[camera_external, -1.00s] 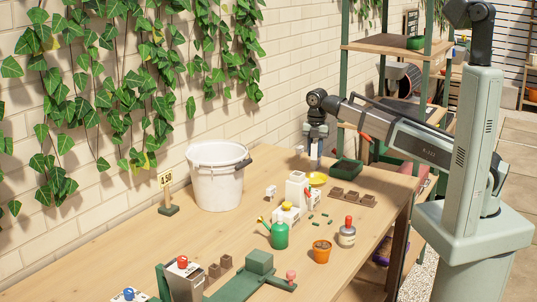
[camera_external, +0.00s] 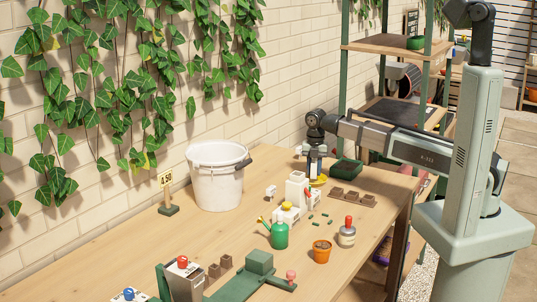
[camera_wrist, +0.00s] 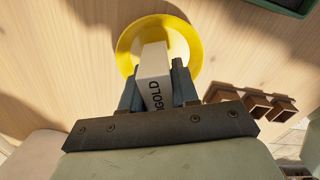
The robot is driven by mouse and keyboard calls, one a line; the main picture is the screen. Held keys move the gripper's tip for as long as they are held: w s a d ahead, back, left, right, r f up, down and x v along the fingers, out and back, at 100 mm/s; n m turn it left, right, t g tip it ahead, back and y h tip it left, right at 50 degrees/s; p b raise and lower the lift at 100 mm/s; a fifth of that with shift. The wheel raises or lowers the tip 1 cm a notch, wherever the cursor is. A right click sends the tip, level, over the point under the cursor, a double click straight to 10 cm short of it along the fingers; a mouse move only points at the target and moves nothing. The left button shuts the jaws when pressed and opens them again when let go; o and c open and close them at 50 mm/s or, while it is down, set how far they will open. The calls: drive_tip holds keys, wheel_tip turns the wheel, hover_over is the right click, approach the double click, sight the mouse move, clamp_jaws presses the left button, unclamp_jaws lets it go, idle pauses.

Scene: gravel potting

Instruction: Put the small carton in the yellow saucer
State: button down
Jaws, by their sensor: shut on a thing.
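The small carton (camera_wrist: 155,65) is white with dark lettering that ends in "GOLD". My gripper (camera_wrist: 157,82) is shut on it, with one finger on each side. In the wrist view the carton overlaps the yellow saucer (camera_wrist: 128,42), and its far end lies over the saucer's middle. In the outside view my gripper (camera_external: 316,174) points down at the saucer (camera_external: 320,181) near the back of the bench. I cannot tell whether the carton's bottom touches the saucer.
A dark green tray (camera_external: 346,172) stands just right of the saucer. Brown seedling pots (camera_external: 352,198) sit in front of it. A white block-shaped container (camera_external: 296,190) stands to the left, near a large white bucket (camera_external: 217,178). Bare bench lies behind the saucer.

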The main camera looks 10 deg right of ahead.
sight(315, 161)
drive_tip(key=shift+f, duration=1.05)
drive_tip(key=shift+f, duration=0.15)
drive_tip(key=c, duration=0.8)
unclamp_jaws()
drive_tip(key=shift+c, duration=0.2)
wheel_tip(315, 161, up, 12)
drive_tip(key=shift+r, duration=0.15)
